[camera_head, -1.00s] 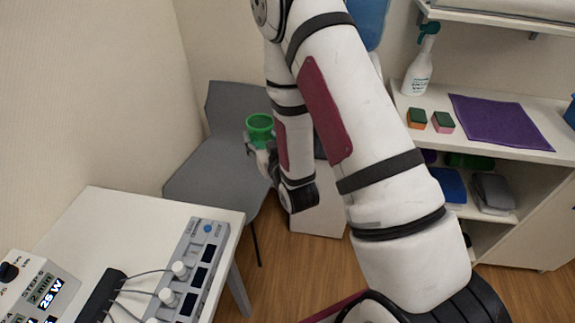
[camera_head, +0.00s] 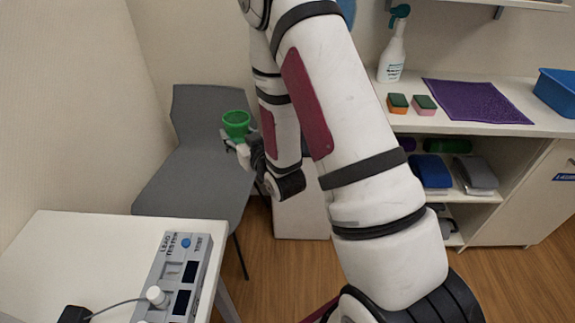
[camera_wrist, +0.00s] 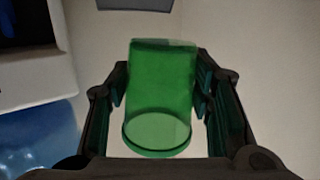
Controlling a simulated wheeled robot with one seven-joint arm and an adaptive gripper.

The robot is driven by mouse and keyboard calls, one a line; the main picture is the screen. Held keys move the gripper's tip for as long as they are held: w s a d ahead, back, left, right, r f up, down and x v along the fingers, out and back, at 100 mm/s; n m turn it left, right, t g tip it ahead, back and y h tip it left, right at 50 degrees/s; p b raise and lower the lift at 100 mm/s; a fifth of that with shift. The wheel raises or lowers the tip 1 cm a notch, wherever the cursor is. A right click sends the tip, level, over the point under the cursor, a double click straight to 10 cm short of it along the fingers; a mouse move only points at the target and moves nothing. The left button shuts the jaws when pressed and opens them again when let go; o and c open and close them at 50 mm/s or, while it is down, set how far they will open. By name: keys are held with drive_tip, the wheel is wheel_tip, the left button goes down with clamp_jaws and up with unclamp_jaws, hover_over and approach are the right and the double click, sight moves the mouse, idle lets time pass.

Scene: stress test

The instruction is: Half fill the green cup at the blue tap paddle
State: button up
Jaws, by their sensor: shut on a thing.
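The green cup (camera_head: 236,124) is upright, rim up, in front of the grey chair in the head view. My gripper (camera_head: 238,138) is shut on it. In the wrist view the cup (camera_wrist: 160,90) sits between both fingers, and I cannot make out any water in it. A pale dispenser-like body (camera_wrist: 68,55) is at the upper left of the wrist view, with a dark recess holding a dark blue shape (camera_wrist: 8,24). I cannot tell whether that shape is the tap paddle. In the head view my arm hides most of the white stand (camera_head: 300,215).
A blue bottle-like surface (camera_wrist: 38,140) is at the lower left of the wrist view. A grey chair (camera_head: 195,165) and a white table (camera_head: 90,250) with a tester (camera_head: 178,275) are at left. A shelf unit (camera_head: 450,120) with spray bottle (camera_head: 393,55) stands at right.

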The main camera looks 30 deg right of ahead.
drive_tip(key=d+f+b, duration=1.7)
drive_tip(key=b, duration=1)
drive_tip(key=shift+w+d, duration=0.35)
drive_tip(key=shift+w, duration=0.1)
drive_tip(key=shift+w+d, duration=0.1)
drive_tip(key=shift+w+d+p, duration=0.45)
drive_tip(key=shift+w+d, duration=0.75)
drive_tip(key=shift+w, duration=0.6)
drive_tip(key=shift+w+d+p, duration=0.5)
drive_tip(key=shift+w+d, duration=0.7)
drive_tip(key=shift+w, duration=0.55)
drive_tip(key=shift+w+d+p, duration=0.45)
drive_tip(key=shift+w+d, duration=0.75)
drive_tip(key=shift+w, duration=0.6)
drive_tip(key=shift+w+d, duration=0.1)
drive_tip(key=shift+w, duration=0.1)
